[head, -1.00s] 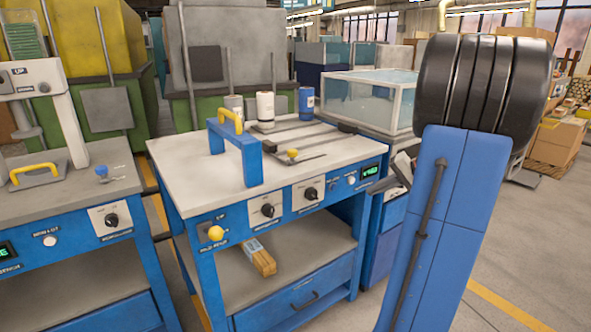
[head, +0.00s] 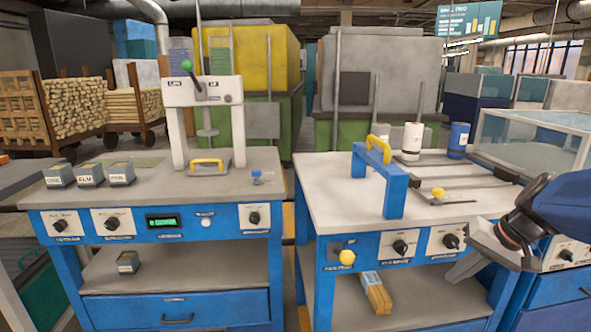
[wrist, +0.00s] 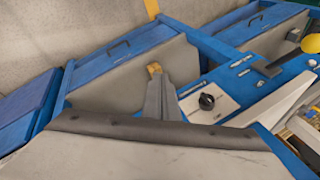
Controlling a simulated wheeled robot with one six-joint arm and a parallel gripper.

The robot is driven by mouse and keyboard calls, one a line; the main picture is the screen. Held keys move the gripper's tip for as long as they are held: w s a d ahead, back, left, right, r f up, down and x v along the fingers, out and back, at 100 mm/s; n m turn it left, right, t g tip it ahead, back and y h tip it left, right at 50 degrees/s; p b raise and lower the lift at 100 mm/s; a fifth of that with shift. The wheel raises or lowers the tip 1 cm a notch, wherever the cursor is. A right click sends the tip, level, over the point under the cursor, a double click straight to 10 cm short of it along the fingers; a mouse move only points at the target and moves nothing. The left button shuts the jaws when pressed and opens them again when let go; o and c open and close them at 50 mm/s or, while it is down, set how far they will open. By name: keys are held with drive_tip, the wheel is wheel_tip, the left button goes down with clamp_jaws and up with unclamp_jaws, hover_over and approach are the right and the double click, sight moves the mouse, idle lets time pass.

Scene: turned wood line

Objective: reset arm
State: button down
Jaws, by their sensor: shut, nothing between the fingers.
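My gripper (head: 458,278) is at the right of the head view, in front of the right bench's (head: 325,190) control panel. Its fingers are together with nothing between them, pointing down and left. In the wrist view the closed fingers (wrist: 160,92) stand up in the middle, with the bench's blue front and a black knob (wrist: 207,102) beside them. I cannot tell if they touch the bench. My dark wrist and blue arm link are at the right edge of the head view.
The right bench carries a blue frame with a yellow handle (head: 378,149), a white canister (head: 412,140) and a blue canister (head: 458,140). A wood bundle (head: 377,295) lies on its lower shelf. The left bench (head: 150,195) holds a white press (head: 203,92) and several small boxes.

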drive_tip(key=s+a+f+n+h, duration=0.2)
drive_tip(key=s+a+n, duration=0.3)
drive_tip(key=s+a, duration=0.5)
drive_tip(key=s+h, duration=0.1)
drive_tip(key=s, duration=0.3)
drive_tip(key=shift+a+f+t+h, duration=0.2)
drive_tip(key=shift+a+t+h, duration=0.1)
drive_tip(key=shift+a+t, duration=0.1)
